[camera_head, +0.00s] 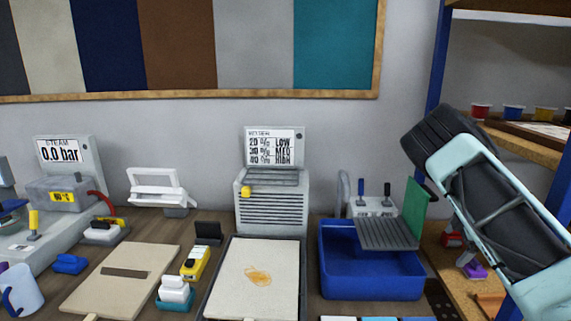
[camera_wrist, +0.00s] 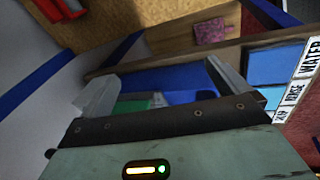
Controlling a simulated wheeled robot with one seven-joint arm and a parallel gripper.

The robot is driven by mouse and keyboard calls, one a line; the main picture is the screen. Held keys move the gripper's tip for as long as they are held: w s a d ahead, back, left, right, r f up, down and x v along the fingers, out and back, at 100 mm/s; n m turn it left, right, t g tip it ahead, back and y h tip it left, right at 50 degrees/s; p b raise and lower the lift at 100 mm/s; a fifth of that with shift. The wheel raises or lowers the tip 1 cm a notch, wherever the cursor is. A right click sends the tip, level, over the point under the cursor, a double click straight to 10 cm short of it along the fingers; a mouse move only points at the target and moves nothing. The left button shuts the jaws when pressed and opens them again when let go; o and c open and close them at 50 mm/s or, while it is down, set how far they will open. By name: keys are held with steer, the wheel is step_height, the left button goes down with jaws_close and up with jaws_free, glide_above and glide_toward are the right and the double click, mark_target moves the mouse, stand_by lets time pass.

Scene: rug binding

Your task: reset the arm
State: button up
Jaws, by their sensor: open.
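My arm crosses the right side of the head view, raised in front of the wooden shelf, with a dark rounded joint at its upper end. My gripper (camera_wrist: 160,88) shows in the wrist view, its two pale fingers spread wide apart with nothing held between them. Beyond the fingers are a blue surface and a green patch, too dark and blurred to name surely. The fingers cannot be made out in the head view.
A blue basin (camera_head: 370,284) with a grey ribbed rack stands left of my arm. A shelf (camera_head: 520,145) with small coloured cups stands behind it. The workbench (camera_head: 140,231) holds a grey vented heater (camera_head: 272,212), a steam unit (camera_head: 62,192), boards and small tools.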

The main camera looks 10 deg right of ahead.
steer(key=w+a+r+m+t+h, duration=0.2)
steer(key=w+a+r+m+t, duration=0.1)
steer(key=a+r+m+t, duration=0.3)
steer(key=s+a+r+m+g, duration=0.2)
steer(key=s+a+r+m, duration=0.3)
steer(key=s+a, duration=0.2)
steer(key=s+a+n+g+y+b, duration=0.2)
steer(key=s+a+n+g+b, duration=0.2)
steer(key=s+a, duration=2.6)
steer(key=a+n+g, duration=0.1)
steer(key=a+g, duration=0.2)
steer(key=a, duration=0.1)
steer(key=shift+s+f+y+b, duration=0.25)
steer(key=shift+y+b, duration=0.05)
